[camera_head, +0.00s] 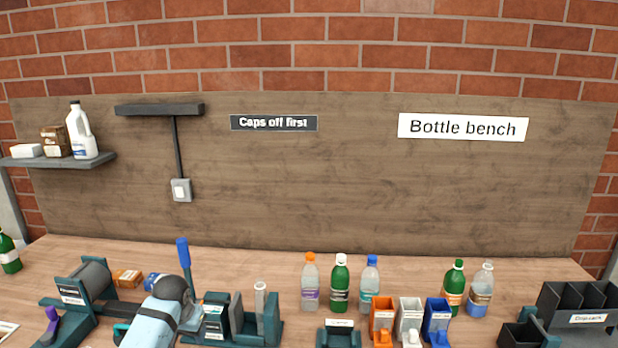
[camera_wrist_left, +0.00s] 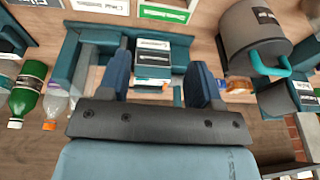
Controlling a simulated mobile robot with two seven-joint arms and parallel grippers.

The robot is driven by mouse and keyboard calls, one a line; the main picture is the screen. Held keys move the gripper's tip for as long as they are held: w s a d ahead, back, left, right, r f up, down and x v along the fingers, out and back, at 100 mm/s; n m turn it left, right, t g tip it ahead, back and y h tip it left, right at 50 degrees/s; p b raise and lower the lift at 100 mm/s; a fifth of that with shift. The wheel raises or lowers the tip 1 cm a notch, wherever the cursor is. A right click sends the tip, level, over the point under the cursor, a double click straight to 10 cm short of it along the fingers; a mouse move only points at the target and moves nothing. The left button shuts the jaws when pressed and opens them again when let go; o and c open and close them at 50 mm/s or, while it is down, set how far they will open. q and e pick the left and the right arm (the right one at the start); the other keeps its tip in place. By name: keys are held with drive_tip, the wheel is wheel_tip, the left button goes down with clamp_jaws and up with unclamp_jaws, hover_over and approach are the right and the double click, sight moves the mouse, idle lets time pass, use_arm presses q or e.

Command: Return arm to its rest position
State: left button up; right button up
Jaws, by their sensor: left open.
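My left arm (camera_head: 150,322) comes in at the lower left of the head view, pale blue with a dark grey joint, in front of the teal bench fixtures. Its left gripper (camera_wrist_left: 160,72) shows in the wrist view, where two dark blue fingers stand apart with no object held between them. Below and beyond the fingers is a teal fixture (camera_wrist_left: 70,62) with a labelled dark block (camera_wrist_left: 152,60). I cannot tell the height of the fingers above it. My right arm and gripper are out of view.
A roller machine (camera_head: 92,278) stands at left. Small orange (camera_head: 382,315), white (camera_head: 410,315) and blue (camera_head: 436,315) bins stand in front. A dark rack (camera_head: 575,300) is at right.

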use_arm(q)
drive_tip(key=s+d+f+m, duration=0.1)
drive_tip(key=s+f, duration=0.2)
drive_tip(key=s, duration=0.8)
drive_tip(key=s+d+f, duration=0.2)
drive_tip(key=s+f, duration=0.1)
drive_tip(key=s, duration=0.9)
drive_tip(key=s+r, duration=0.3)
drive_tip(key=s, duration=0.6)
drive_tip(key=s+r, duration=0.2)
drive_tip(key=s, duration=0.7)
drive_tip(key=w+d+f+t+h, duration=0.1)
drive_tip(key=w+d+f+t, duration=0.1)
drive_tip(key=f, duration=0.4)
drive_tip(key=w+d+f+m+t+h, duration=0.1)
drive_tip(key=w+d+f+t+h, duration=0.1)
drive_tip(key=f+t, duration=0.4)
drive_tip(key=w+d, duration=0.1)
drive_tip(key=d, duration=0.1)
drive_tip(key=shift+w+d+f+h, duration=0.2)
drive_tip(key=shift+d+f+h, duration=0.1)
drive_tip(key=shift+d+f, duration=0.05)
